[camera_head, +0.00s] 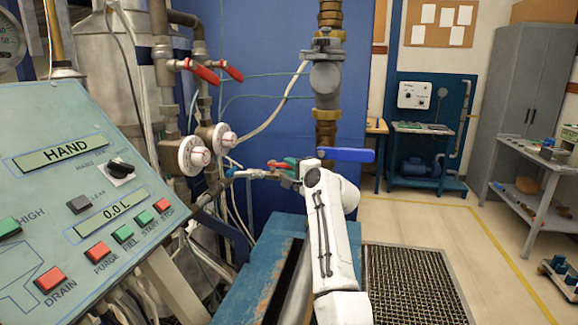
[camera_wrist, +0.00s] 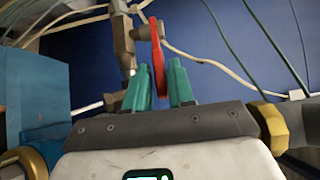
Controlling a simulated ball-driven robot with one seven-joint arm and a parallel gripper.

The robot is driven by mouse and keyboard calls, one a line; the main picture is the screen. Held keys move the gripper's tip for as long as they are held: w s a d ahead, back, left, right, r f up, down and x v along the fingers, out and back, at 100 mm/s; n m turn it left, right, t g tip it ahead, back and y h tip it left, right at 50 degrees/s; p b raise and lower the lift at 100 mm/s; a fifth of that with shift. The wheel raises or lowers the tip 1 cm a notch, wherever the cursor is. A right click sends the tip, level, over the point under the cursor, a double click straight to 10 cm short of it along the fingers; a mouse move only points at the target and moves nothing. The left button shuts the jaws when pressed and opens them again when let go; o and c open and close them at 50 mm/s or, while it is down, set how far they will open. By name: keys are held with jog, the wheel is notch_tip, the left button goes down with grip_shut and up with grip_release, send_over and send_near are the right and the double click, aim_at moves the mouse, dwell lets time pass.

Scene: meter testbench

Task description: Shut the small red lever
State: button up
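The small red lever (camera_head: 277,164) is on a thin horizontal pipe near the middle of the head view. In the wrist view the red lever (camera_wrist: 157,45) stands upright in the picture, next to a grey metal valve fitting (camera_wrist: 124,45). My gripper (camera_wrist: 159,66) has two green fingers, one on each side of the lever's lower part. Narrow gaps seem to show beside the lever, so the fingers look open around it. In the head view my gripper (camera_head: 290,168) is at the lever, partly hidden by my white arm.
Two larger red levers (camera_head: 204,71) sit on the pipes above left. A blue lever (camera_head: 346,154) on the thick vertical pipe is close to my arm. A control panel (camera_head: 75,185) fills the left. Thin hoses (camera_wrist: 210,60) run behind my fingers.

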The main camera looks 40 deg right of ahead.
jog(key=shift+w+d, duration=0.15)
jog(key=shift+w, duration=0.65)
jog(key=shift+c, duration=0.2)
grip_shut()
jog(key=shift+f, duration=0.1)
